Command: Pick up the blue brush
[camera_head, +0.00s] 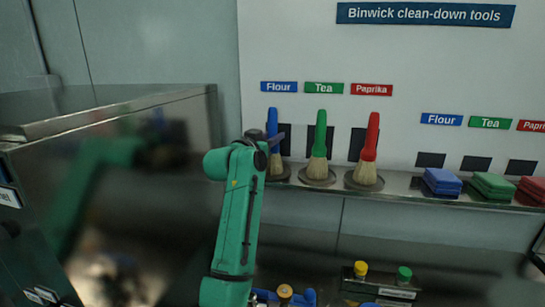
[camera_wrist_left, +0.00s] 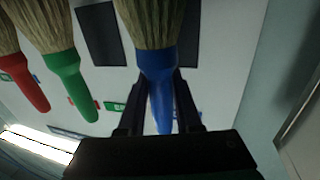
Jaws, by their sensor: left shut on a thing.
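The blue brush (camera_head: 272,122) stands at the left end of the brush row under the blue Flour label, bristles down. My left gripper (camera_head: 268,142) reaches it from the front and is shut on its handle. In the left wrist view the blue brush (camera_wrist_left: 157,75) is between the two fingers of my left gripper (camera_wrist_left: 158,105); this view shows the scene upside down. In the head view the gripper and arm hide part of the handle and bristles. I cannot tell whether the bristles touch the holder below. My right gripper is not in view.
A green brush (camera_head: 320,135) and a red brush (camera_head: 371,137) stand on round holders just to the right. Blue pads (camera_head: 442,181) and green pads (camera_head: 494,185) lie farther right on the shelf (camera_head: 405,187). A steel cabinet (camera_head: 110,125) stands at the left.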

